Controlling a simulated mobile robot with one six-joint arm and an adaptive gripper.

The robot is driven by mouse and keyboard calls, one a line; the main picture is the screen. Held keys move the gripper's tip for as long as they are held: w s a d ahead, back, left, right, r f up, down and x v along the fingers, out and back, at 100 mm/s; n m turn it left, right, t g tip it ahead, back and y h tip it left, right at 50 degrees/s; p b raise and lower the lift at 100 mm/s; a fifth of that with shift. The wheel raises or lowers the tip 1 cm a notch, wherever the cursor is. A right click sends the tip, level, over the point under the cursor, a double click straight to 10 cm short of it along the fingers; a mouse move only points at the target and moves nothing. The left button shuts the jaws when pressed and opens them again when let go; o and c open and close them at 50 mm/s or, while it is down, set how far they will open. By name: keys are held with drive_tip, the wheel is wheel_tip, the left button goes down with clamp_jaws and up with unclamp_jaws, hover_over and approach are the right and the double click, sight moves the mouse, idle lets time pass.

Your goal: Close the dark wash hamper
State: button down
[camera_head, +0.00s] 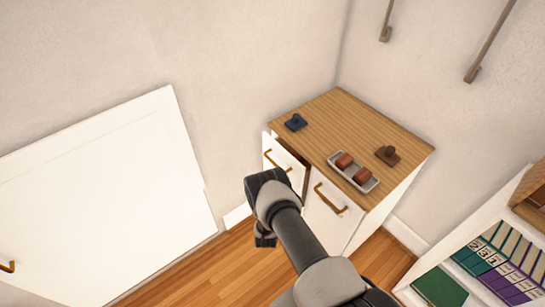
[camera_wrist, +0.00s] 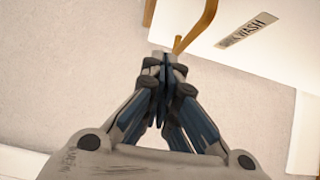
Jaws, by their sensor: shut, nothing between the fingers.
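The dark wash hamper is the left white front (camera_head: 291,170) of the wooden-topped cabinet. It stands out from the cabinet body, with a dark gap along its right edge, so it is partly open. Its brass handle (camera_head: 277,160) faces out. In the wrist view the white hamper front (camera_wrist: 222,22) carries a label (camera_wrist: 247,30) on which "WASH" is readable. My gripper (camera_wrist: 166,60) is shut and empty, its tips close to the end of the brass handle (camera_wrist: 197,28). Whether they touch I cannot tell. In the head view my arm hides the front's lower part and the fingertips.
The right cabinet front (camera_head: 325,218) looks closed. On the cabinet top (camera_head: 335,110) are a blue item (camera_head: 296,122), a brown item (camera_head: 387,155) and a tray (camera_head: 366,186) with two brown blocks. A large white panel (camera_head: 100,200) stands left; a bookshelf (camera_head: 500,225) stands right.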

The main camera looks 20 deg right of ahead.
drive_tip(key=a+m+h, duration=0.2)
drive_tip(key=a, duration=0.1)
drive_tip(key=b, duration=0.4)
approach(273, 145)
drive_tip(key=w+a, duration=0.2)
drive_tip(key=w, duration=0.1)
drive_tip(key=shift+g, duration=0.4)
drive_tip(key=d, duration=0.4)
drive_tip(key=shift+w+r+b, duration=0.25)
drive_tip(key=shift+w+b, duration=0.1)
